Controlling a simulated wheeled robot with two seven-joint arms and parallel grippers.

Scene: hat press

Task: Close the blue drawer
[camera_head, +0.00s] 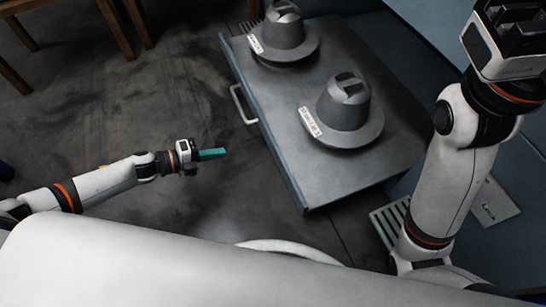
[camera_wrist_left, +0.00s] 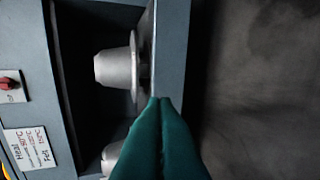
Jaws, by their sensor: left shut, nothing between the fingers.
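The blue drawer (camera_head: 268,131) stands pulled out of the blue cabinet, its grey tray carrying two grey hat forms. Its front panel has a pale handle (camera_head: 243,104) and faces left in the head view. In the left wrist view the drawer's front panel (camera_wrist_left: 173,45) runs from the top edge down to the fingers. My left gripper (camera_head: 222,152) has teal fingers, shut and empty, pointing toward the drawer front. A gap shows between them in the head view. In the left wrist view the fingertips (camera_wrist_left: 160,102) overlap the panel; contact cannot be told. My right gripper's fingers are not visible.
One hat form (camera_head: 345,110) sits near the middle of the tray, another (camera_head: 284,35) at the far end. My right arm rises over the right side. Wooden chair legs (camera_head: 110,25) stand at upper left. The dark floor left of the drawer is clear.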

